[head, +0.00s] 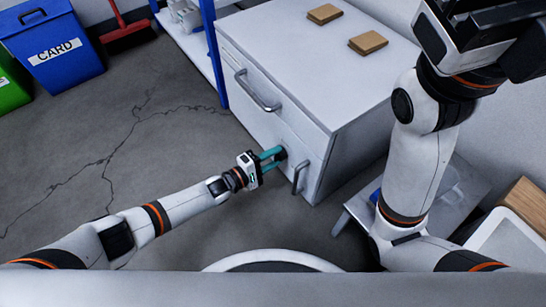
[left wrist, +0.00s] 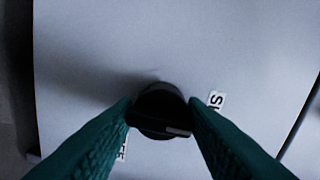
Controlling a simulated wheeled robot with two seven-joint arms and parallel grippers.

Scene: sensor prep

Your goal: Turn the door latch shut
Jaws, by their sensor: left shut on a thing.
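The door latch is a round black knob on the front of a white cabinet (head: 325,150). In the left wrist view the latch (left wrist: 158,108) sits between my two teal fingers, with a pale mark on its lower right part. White labels with dark letters lie beside it, one at its right (left wrist: 216,99) and one mostly hidden behind the left finger. My left gripper (head: 279,157) is shut on the latch, and in the head view its fingers cover most of it. My right gripper (head: 480,25) is raised at the top right, and its fingers cannot be made out.
A drawer handle (head: 258,92) is above the latch and a door handle (head: 298,178) is right of it. Two brown blocks (head: 324,13) (head: 368,42) lie on the cabinet top. A blue CARD bin (head: 55,50) stands at the upper left.

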